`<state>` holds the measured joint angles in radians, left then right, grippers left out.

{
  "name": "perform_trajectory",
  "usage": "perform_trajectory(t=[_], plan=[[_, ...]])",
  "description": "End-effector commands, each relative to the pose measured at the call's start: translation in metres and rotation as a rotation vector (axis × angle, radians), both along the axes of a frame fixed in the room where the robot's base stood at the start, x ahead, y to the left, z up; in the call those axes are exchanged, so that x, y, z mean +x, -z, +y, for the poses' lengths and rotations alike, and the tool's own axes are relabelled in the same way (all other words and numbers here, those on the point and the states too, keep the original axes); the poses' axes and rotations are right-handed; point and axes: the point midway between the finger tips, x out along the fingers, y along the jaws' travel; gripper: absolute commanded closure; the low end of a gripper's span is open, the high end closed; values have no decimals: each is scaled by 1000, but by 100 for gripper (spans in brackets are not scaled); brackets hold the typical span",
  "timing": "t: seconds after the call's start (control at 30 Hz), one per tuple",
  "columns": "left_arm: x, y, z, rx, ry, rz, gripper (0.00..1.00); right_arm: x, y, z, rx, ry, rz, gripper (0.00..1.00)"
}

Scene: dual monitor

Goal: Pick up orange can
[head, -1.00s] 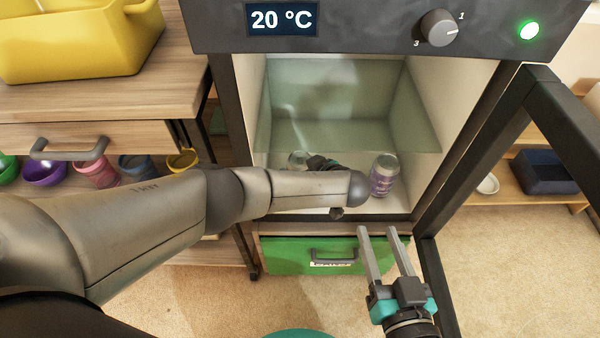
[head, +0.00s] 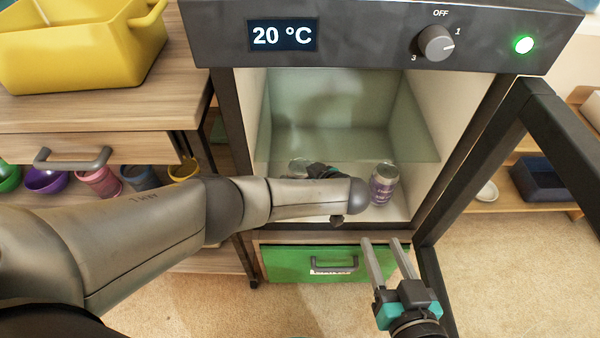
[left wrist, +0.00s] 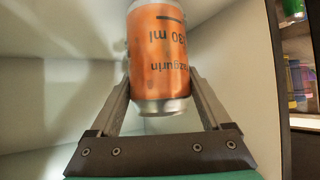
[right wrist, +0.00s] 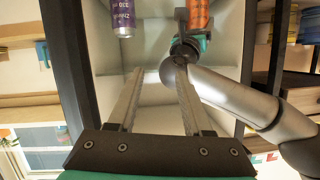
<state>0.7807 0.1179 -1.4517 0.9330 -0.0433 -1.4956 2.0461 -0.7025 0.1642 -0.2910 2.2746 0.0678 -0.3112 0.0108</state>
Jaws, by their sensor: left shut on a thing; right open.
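The orange can (left wrist: 160,60) is between the two fingers of my left gripper (left wrist: 164,98), which is shut on it. In the right wrist view the orange can (right wrist: 199,14) shows at the top edge, in front of my left arm. In the head view my left gripper (head: 318,170) is inside the open fridge, mostly hidden behind my own forearm, and the orange colour of the can does not show there. My right gripper (head: 386,250) is open and empty, outside the fridge, in front of the green drawer.
A purple can (head: 383,184) stands in the fridge, right of my left forearm; it also shows in the right wrist view (right wrist: 122,18). The open fridge door (head: 497,160) stands at the right. A green drawer (head: 285,263) lies below. A yellow bin (head: 80,50) sits on the left counter.

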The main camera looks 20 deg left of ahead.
Motion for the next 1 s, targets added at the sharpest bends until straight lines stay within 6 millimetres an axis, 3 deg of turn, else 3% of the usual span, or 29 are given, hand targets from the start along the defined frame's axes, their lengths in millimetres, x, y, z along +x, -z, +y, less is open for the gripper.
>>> perform_trajectory(t=[0.17, 0.53, 1.0], plan=[[1, -10, 0, 1, 0, -3, 100, 1, 3, -9, -53, 3, 85, 50], [-22, -9, -4, 2, 0, -1, 100, -6, 12, -33, -167, 20, 290, 50], [-57, -9, -11, 1, 0, -1, 100, -36, 11, -75, -304, 65, 591, 50]])
